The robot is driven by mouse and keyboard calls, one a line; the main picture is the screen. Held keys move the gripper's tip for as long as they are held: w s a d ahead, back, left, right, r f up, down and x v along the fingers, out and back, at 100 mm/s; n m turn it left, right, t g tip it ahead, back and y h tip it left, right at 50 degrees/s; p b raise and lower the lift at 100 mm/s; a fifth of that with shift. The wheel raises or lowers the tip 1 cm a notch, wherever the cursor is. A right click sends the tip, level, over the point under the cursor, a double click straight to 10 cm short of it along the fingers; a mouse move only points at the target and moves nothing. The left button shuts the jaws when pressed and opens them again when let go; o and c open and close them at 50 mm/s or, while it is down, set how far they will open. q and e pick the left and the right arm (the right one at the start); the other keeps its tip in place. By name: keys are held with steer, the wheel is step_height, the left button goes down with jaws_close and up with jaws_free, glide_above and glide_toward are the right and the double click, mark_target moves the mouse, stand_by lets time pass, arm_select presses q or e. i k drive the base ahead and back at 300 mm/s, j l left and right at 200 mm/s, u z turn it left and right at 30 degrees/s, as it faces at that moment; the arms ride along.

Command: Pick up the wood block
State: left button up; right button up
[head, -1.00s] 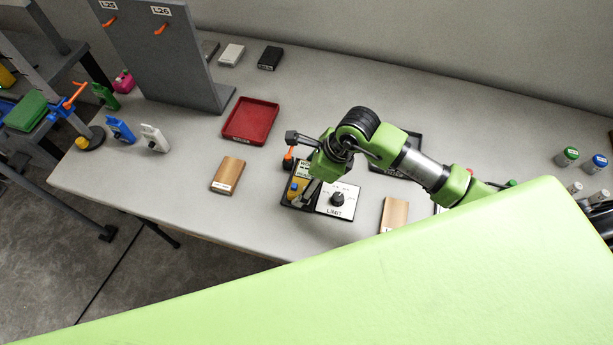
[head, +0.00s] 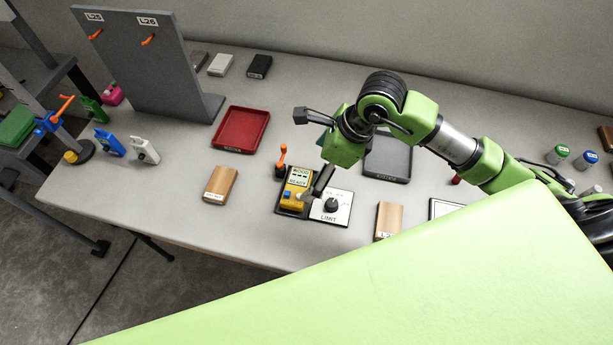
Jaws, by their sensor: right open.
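One wood block (head: 221,184) lies flat on the grey table, left of centre, with a small white label at its near end. A second wood-coloured block (head: 389,220) lies to the right, its lower end partly cut off by a large green surface. My right gripper (head: 312,150) is open and empty, with its fingers spread. It is above the table by the yellow meter, to the right of the left block and apart from it. My left gripper is not in view.
A yellow meter (head: 296,188) and a white LIMIT dial panel (head: 331,206) are under the right gripper. An orange-handled lever (head: 281,160) stands beside them. A red tray (head: 241,129) and a dark tray (head: 388,160) lie behind. A grey upright board (head: 140,65) stands at left.

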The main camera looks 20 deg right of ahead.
mark_target(390, 216)
steer(key=z, duration=1.35)
steer(key=k, duration=0.5)
